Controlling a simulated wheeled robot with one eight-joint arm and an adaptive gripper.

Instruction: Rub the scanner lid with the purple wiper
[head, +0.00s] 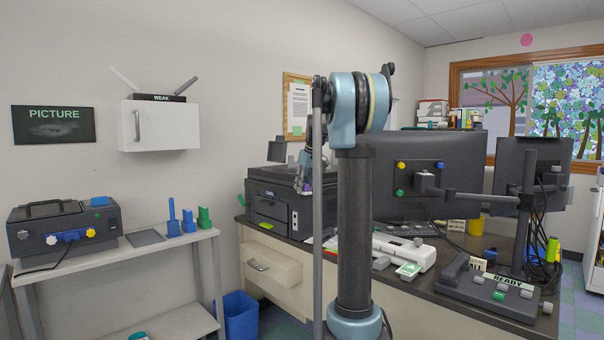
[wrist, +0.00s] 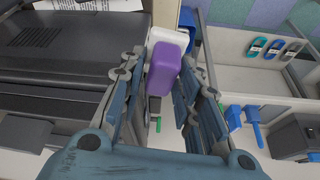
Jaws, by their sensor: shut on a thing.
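My gripper (wrist: 160,85) is shut on the purple wiper (wrist: 162,70), a purple block with a white part beside it. In the wrist view the dark scanner lid (wrist: 60,75) fills the left side. The wiper is at the right of the lid; I cannot tell whether they touch.
A keyboard, monitors (head: 425,160) and a white device (head: 405,247) share the desk (head: 470,292). A white shelf (head: 165,255) at left holds a dark machine (head: 62,228) and blue and green holders. A blue bin (head: 238,315) stands between. A white cabinet (head: 160,126) hangs on the wall.

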